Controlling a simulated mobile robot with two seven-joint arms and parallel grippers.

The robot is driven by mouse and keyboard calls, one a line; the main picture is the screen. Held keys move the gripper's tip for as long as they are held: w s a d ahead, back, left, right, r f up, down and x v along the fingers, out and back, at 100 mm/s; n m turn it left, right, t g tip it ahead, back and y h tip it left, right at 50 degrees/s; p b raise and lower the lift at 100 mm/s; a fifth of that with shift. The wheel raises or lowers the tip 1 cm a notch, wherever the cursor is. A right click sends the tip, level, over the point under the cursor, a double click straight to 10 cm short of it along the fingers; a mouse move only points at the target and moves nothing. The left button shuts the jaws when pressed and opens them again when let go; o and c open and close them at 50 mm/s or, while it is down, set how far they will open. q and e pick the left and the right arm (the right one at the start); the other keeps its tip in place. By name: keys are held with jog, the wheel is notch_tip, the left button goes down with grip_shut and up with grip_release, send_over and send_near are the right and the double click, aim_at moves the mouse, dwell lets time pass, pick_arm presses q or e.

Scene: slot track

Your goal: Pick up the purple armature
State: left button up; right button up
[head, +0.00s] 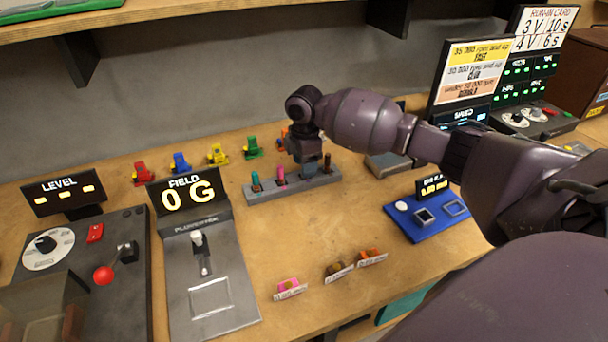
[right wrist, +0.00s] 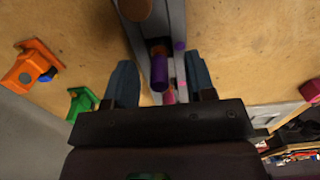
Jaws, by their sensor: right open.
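The purple armature (right wrist: 159,72) stands in the grey rack (head: 262,193), with a matching purple dot on the rack beside it in the right wrist view. My right gripper (head: 306,160) is over the rack, pointing down. In the right wrist view its two blue-grey fingers (right wrist: 161,82) are open, one on each side of the purple armature, with gaps between. In the head view the gripper hides most or all of the purple armature. My left gripper is not in view.
The rack also holds a teal armature (head: 256,181), a pink armature (head: 281,175) and a brown-orange one (head: 327,162) close to the gripper. Coloured clamp-like pieces, including a green one (head: 253,147), stand behind. A blue board (head: 428,222) lies to the right.

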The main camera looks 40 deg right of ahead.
notch_tip(320, 180, down, 2)
grip_shut()
jog(key=shift+r, duration=0.1)
jog(key=shift+r, duration=0.1)
